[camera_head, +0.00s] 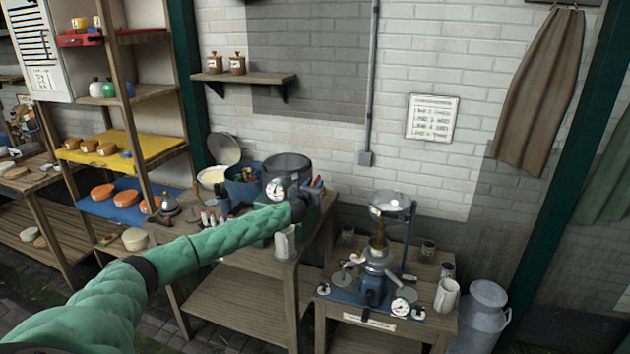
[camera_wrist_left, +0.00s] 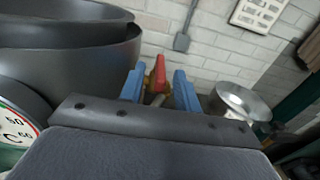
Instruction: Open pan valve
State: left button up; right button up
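The cream separator (camera_head: 376,268) stands on a low wooden table, with a shiny round pan (camera_head: 392,203) on top; the pan also shows in the left wrist view (camera_wrist_left: 240,101). A brown part shows below the pan, but I cannot make out the valve clearly. My left gripper (camera_head: 316,184) is left of the pan, above the bench's right end. In the left wrist view its two blue fingertips (camera_wrist_left: 157,86) stand apart. A red piece (camera_wrist_left: 158,74) shows between them, and I cannot tell whether they touch it. My right gripper is out of view.
A large grey pot (camera_head: 287,165) stands close beside my left gripper, with a dial thermometer (camera_head: 275,190) in front. A milk can (camera_head: 482,318) stands right of the separator table (camera_head: 432,328).

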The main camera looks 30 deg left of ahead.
pick_arm(q)
jog(key=shift+x, duration=0.85)
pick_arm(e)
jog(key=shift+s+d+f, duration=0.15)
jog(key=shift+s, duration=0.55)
pick_arm(q)
grip_shut()
